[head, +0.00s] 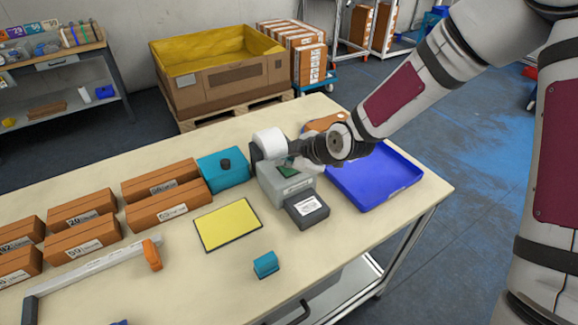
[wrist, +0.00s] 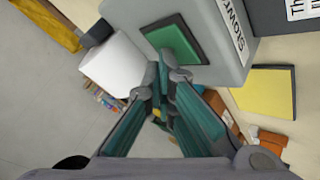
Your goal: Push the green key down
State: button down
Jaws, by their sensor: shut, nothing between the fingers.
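The green key (wrist: 180,42) is a flat green rectangle in a dark frame on top of the grey label printer (wrist: 226,62). In the head view a part of the green key (head: 284,175) shows on the printer (head: 285,190), under my gripper (head: 294,157). My gripper also shows in the wrist view (wrist: 163,72), its teal fingers closed together with nothing between them. The fingertips overlap the near edge of the key in that view. I cannot tell whether they touch it.
A white paper roll (head: 268,144) stands at the printer's back. A blue tray (head: 376,184) lies to its right, a teal box (head: 223,170) to its left. A dark scale-like unit (head: 307,210) sits in front, beside a yellow pad (head: 229,225). Orange-brown boxes (head: 163,190) stand further left.

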aim_at(287, 170)
jog(key=shift+r+p, duration=0.55)
jog(key=shift+r, duration=0.45)
jog(key=shift+r, duration=0.15)
notch_tip(287, 170, up, 5)
jog(key=p, duration=0.2)
jog(key=shift+p, duration=0.4)
